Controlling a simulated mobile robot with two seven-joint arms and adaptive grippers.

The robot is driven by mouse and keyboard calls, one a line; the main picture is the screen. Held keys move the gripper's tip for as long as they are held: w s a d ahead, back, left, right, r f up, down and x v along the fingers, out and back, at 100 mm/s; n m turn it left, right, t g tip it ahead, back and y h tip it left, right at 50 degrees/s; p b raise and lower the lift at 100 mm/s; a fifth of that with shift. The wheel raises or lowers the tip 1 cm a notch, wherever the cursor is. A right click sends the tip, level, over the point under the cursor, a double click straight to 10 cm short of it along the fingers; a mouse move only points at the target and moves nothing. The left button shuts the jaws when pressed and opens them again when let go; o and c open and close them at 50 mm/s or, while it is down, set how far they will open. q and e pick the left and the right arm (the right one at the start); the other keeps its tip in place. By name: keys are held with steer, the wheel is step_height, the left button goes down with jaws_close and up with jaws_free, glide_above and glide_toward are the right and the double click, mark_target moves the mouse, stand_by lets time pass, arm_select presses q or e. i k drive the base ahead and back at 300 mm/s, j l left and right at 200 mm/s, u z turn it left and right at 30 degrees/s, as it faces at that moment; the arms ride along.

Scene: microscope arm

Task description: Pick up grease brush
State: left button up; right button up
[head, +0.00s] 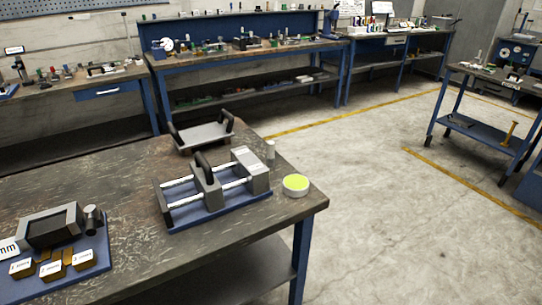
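I cannot make out a grease brush for sure in the head view. A short round tin (296,185) with a yellow-green top stands at the right corner of the near workbench (120,170). Neither of my grippers is in view.
A metal fixture with two rods on a blue base (225,206) stands left of the tin. Behind it is a grey tray with dark handles (203,135). A blue mat (92,283) with a grey device and brass blocks lies front left. Open floor (400,220) is at right.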

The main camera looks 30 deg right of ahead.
mark_target(271, 145)
steer(key=l+u, duration=0.75)
steer(key=l, duration=0.2)
steer(key=l+u, duration=0.4)
steer(key=k+l, duration=0.05)
